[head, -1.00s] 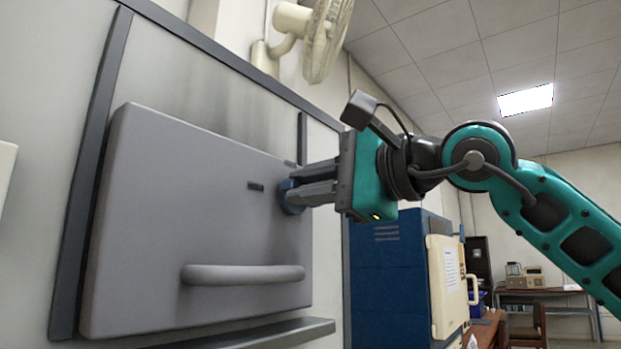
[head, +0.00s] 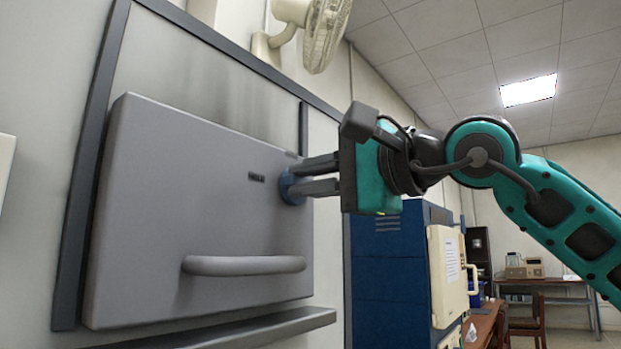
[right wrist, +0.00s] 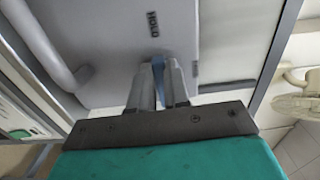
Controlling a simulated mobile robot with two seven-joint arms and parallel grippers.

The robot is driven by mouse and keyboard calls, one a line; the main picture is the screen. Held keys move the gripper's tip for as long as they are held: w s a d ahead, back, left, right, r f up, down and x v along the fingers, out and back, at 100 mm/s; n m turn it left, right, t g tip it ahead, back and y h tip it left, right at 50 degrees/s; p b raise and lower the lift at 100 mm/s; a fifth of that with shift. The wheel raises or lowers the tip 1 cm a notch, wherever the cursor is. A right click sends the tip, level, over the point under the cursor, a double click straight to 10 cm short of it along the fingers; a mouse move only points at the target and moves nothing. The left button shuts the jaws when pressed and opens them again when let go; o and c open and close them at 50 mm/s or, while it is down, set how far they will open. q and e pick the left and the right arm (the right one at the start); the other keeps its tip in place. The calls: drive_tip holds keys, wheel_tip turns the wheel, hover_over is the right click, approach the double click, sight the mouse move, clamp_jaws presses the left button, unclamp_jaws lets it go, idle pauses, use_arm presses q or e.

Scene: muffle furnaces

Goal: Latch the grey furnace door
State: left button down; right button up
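The grey furnace door (head: 190,200) fills the left of the head view and appears to lie against the furnace front, with a bar handle (head: 243,265) low on it. A blue latch knob (head: 288,187) sits near the door's right edge, beside a small dark label (head: 256,178). My right gripper (head: 298,178) has one finger on each side of the knob and appears closed on it. In the right wrist view the blue knob (right wrist: 158,67) shows between the fingertips, partly hidden by them. My left gripper is not in view.
A dark ledge (head: 255,328) juts out below the door. A blue cabinet (head: 385,275) with a cream door stands beyond, to the right. A wall fan (head: 322,35) hangs above. A desk (head: 545,285) is far back at the right.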

drive_tip(key=o, duration=0.4)
drive_tip(key=shift+o, duration=0.2)
drive_tip(key=b+v, duration=0.2)
drive_tip(key=v, duration=1.1)
